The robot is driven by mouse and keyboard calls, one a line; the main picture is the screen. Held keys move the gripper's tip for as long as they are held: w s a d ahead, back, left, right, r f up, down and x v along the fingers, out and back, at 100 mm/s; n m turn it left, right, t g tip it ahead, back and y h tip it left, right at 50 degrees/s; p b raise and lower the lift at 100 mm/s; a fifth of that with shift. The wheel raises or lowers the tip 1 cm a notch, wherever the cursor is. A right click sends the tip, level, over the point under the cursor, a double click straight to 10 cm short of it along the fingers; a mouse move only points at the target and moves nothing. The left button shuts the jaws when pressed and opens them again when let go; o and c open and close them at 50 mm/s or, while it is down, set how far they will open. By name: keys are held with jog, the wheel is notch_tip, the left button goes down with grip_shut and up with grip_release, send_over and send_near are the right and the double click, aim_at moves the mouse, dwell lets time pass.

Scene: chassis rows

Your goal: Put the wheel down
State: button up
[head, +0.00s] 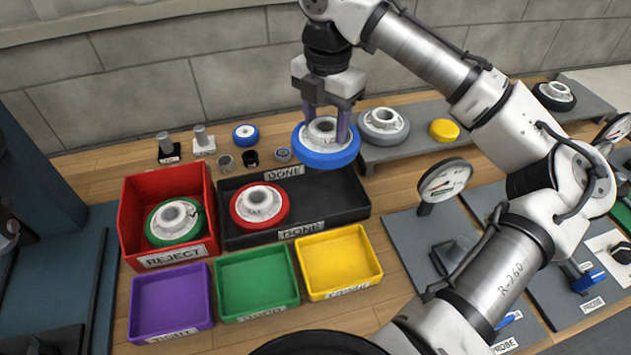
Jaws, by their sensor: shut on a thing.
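My gripper (327,112) is shut on the blue-rimmed wheel (326,160) with a grey-white hub. The wheel hangs above the back right of the black DONE tray (345,207), and its gap to the tray is hard to judge. A red-rimmed wheel (260,204) lies in the left part of that tray. A green-rimmed wheel (175,222) lies in the red REJECT bin (130,215).
Empty purple (170,300), green (257,283) and yellow (338,262) trays stand in front. A grey shelf (420,148) at the back right bears a grey wheel (384,125) and a yellow disc (444,130). A dial gauge (444,182) stands right of the DONE tray. Small parts stand behind the bins.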

notch_tip(320, 180, down, 14)
jog(key=shift+f+p, duration=0.25)
jog(key=shift+p, duration=0.15)
jog(key=shift+f, duration=0.2)
jog(key=o, duration=1.2)
jog(key=shift+o, duration=0.2)
jog(key=shift+r, duration=0.15)
notch_tip(320, 180, up, 12)
jog(key=b, duration=0.1)
